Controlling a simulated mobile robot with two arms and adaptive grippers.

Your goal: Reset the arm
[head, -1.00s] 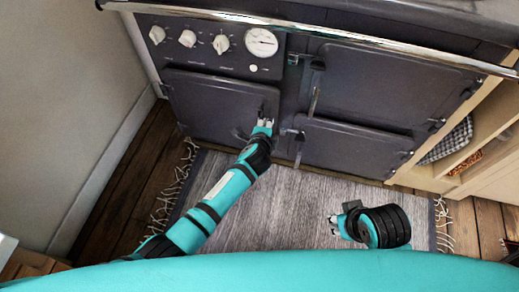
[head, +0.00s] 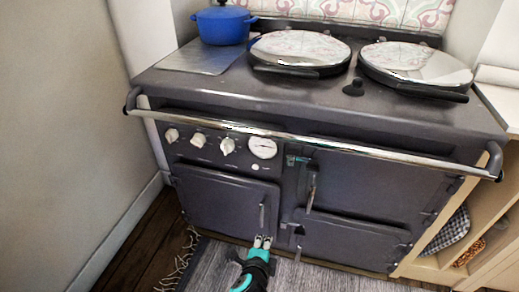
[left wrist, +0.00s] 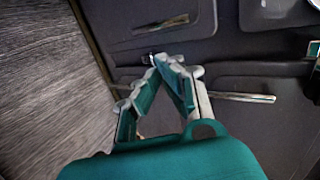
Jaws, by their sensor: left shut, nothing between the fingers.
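My left gripper (head: 262,243) is in front of the lower left oven door (head: 222,208) of a dark grey range cooker, near the door's lower right corner and its upright handle. It is shut and empty. In the left wrist view its fingers (left wrist: 163,62) meet at the tips, with the cooker front behind them. I cannot tell whether the fingertips touch the door. All the oven doors look closed. My right gripper is out of view.
A chrome rail (head: 310,139) runs across the cooker front. A blue pot (head: 223,27) and two round lids (head: 300,48) are on top. A grey rug (head: 330,278) lies on the floor. Open shelves (head: 475,225) stand at the right, and a wall (head: 65,130) at the left.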

